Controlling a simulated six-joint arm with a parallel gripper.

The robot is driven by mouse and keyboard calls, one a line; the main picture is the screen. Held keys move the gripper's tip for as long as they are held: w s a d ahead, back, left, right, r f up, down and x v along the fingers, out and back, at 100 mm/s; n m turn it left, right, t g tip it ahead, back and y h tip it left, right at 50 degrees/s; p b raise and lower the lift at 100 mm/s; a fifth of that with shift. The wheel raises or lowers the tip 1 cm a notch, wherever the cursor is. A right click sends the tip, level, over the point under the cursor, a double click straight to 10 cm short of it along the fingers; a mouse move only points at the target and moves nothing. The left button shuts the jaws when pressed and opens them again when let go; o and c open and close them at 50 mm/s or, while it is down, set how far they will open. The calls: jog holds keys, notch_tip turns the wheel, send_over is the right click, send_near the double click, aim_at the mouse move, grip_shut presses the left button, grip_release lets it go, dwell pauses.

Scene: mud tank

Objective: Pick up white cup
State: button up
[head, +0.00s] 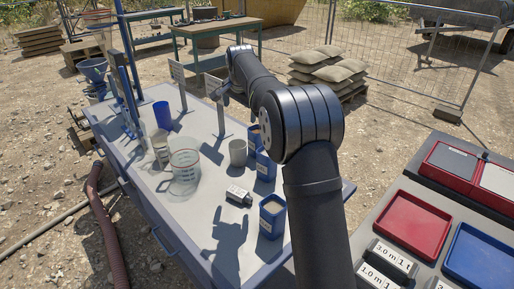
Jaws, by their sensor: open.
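The white cup (238,153) stands upright on the pale table, right of the middle, beside blue containers. It looks greyish-white and nothing holds it. My gripper (222,92) is small in the head view, at the far end of my arm, above the far side of the table and apart from the cup. It is open and appears empty; its fingers are hard to make out against a sign.
Blue containers (265,166) stand right of the cup, with another (272,216) nearer. A small labelled block (239,195) lies in front. A clear beaker (184,166) and a blue cup (162,115) stand left. Red and blue trays (413,224) are at the right.

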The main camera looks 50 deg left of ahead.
aim_at(238, 152)
jog(key=shift+w+a+f+n+t+h, duration=0.1)
jog(key=shift+w+a+f+n, duration=1.25)
jog(key=shift+f, duration=3.1)
jog(key=shift+w+a+f+n+t+h, duration=0.1)
jog(key=shift+w+a+f+n, duration=1.2)
jog(key=shift+f, duration=3.1)
jog(key=shift+w+a+f+n+t+h, duration=0.2)
jog(key=shift+a+f+n, duration=0.55)
jog(key=shift+a+f, duration=2.55)
jog(key=shift+d+f, duration=1.15)
jog(key=shift+d, duration=0.05)
jog(key=shift+c, duration=0.4)
jog(key=c, duration=1)
